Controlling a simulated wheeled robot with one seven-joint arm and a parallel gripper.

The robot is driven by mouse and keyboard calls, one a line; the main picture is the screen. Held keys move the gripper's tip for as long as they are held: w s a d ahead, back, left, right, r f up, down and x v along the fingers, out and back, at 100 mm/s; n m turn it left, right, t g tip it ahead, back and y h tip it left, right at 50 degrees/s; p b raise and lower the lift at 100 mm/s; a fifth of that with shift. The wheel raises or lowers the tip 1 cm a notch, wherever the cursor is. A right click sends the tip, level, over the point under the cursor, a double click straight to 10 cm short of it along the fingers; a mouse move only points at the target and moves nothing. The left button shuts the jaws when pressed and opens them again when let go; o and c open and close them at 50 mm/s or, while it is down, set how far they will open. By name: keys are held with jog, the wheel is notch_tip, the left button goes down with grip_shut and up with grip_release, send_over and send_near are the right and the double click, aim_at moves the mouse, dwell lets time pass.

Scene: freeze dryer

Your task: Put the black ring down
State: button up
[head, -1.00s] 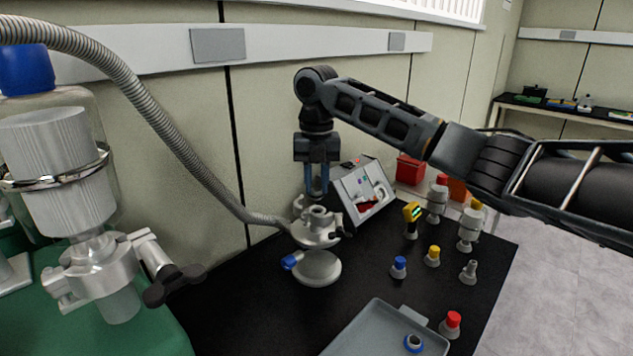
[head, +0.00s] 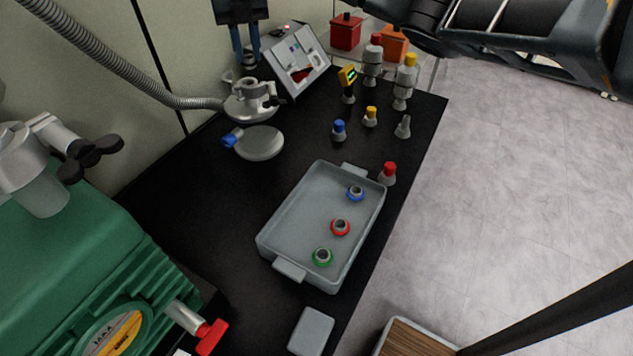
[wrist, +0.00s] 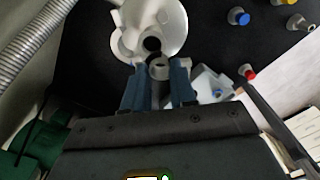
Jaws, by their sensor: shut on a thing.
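My gripper (head: 245,63) points down beside the metal manifold (head: 249,107) at the back of the black bench. In the wrist view, the blue fingers (wrist: 158,84) are shut on a small grey ring-shaped piece (wrist: 158,68), taken as the black ring; its black part is hard to make out. The piece appears just beside the manifold's dark round opening (wrist: 152,44); I cannot tell whether they touch. A grey tray (head: 292,222) at the front holds a blue ring (head: 355,193), a red ring (head: 340,227) and a green ring (head: 322,257).
A tilted instrument panel (head: 300,62) stands right of my gripper. Several capped flasks, including a red-capped one (head: 388,174), stand on the right. A ribbed hose (head: 120,72) runs to the manifold. The green pump (head: 75,275) is at left. Bare bench lies left of the tray.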

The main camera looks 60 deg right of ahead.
jog(key=s+a+f+n+b, duration=0.1)
jog(key=s+a+f+b, duration=0.15)
jog(key=s, duration=0.75)
jog(key=s+a+f+n+b, duration=0.2)
jog(key=s+f+b, duration=0.1)
jog(key=s, duration=0.7)
jog(key=s+a+f+n+b, duration=0.1)
jog(key=s+a+f+b, duration=0.15)
jog(key=s, duration=0.65)
jog(key=p, duration=0.2)
send_over(300, 221)
notch_tip(300, 221, down, 7)
jog(key=shift+s+d+r, duration=0.1)
jog(key=shift+r, duration=0.05)
jog(key=shift+f, duration=2.1)
jog(key=shift+f, duration=0.1)
jog(key=shift+f+b, duration=0.15)
jog(key=shift+b, duration=0.2)
jog(key=o, duration=0.8)
jog(key=shift+o, duration=0.2)
